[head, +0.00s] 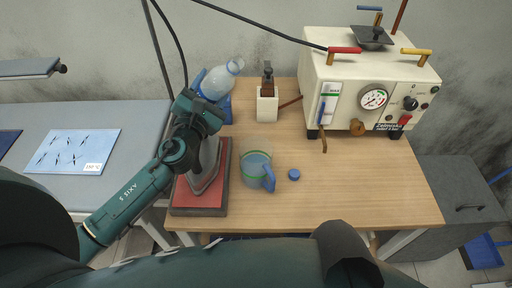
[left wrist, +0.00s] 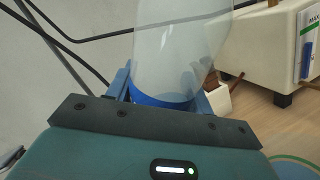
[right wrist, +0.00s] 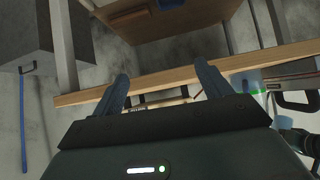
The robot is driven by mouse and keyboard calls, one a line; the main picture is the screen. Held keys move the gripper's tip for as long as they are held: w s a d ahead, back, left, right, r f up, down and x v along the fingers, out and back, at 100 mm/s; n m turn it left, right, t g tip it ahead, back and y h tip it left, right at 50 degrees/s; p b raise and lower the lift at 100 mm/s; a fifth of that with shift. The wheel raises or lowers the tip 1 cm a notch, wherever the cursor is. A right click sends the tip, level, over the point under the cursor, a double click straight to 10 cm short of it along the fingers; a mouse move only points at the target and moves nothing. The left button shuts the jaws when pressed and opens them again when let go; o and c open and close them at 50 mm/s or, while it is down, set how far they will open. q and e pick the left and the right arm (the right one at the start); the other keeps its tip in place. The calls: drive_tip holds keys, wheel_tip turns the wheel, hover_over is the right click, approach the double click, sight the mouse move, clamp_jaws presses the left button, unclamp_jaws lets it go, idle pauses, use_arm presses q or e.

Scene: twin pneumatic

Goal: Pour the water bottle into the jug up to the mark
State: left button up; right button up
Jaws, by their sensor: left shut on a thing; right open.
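The water bottle (head: 219,80) is clear with a blue lower part. It is tilted with its neck up and to the right, above the back left of the table. My left gripper (head: 212,98) is shut on it; the bottle (left wrist: 180,50) rises between the fingers in the left wrist view. The jug (head: 256,167) stands upright on the table, with a blue handle and a green line around it. The bottle is behind and left of the jug, apart from it. My right gripper (right wrist: 160,90) is open and empty, below the table edge in the right wrist view.
A blue cap (head: 294,174) lies right of the jug. An iron on a red pad (head: 200,195) is left of it. A white holder (head: 267,106) and a cream machine with a gauge (head: 365,85) stand at the back. The table's front right is clear.

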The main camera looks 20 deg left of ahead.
sight(208, 94)
use_arm(q)
drive_tip(key=shift+w+a+f+m, duration=0.1)
drive_tip(key=shift+a+f+m, duration=0.25)
drive_tip(key=shift+m, duration=0.55)
drive_tip(key=shift+a+f+m+h, duration=0.15)
drive_tip(key=shift+a+m+h, duration=0.05)
drive_tip(key=shift+m+h, duration=0.1)
drive_tip(key=shift+w+a+f+m+b, duration=0.1)
drive_tip(key=shift+a+f+m+b, duration=0.2)
drive_tip(key=shift+f+m+b, duration=0.55)
drive_tip(key=shift+r+n, duration=0.25)
drive_tip(key=shift+r, duration=0.25)
drive_tip(key=shift+a+r, duration=0.1)
use_arm(e)
drive_tip(key=shift+a+f, duration=0.1)
drive_tip(key=shift+f, duration=0.1)
use_arm(q)
drive_tip(key=shift+t, duration=0.3)
use_arm(e)
drive_tip(key=shift+w+f, duration=0.1)
use_arm(q)
drive_tip(key=shift+m, duration=0.4)
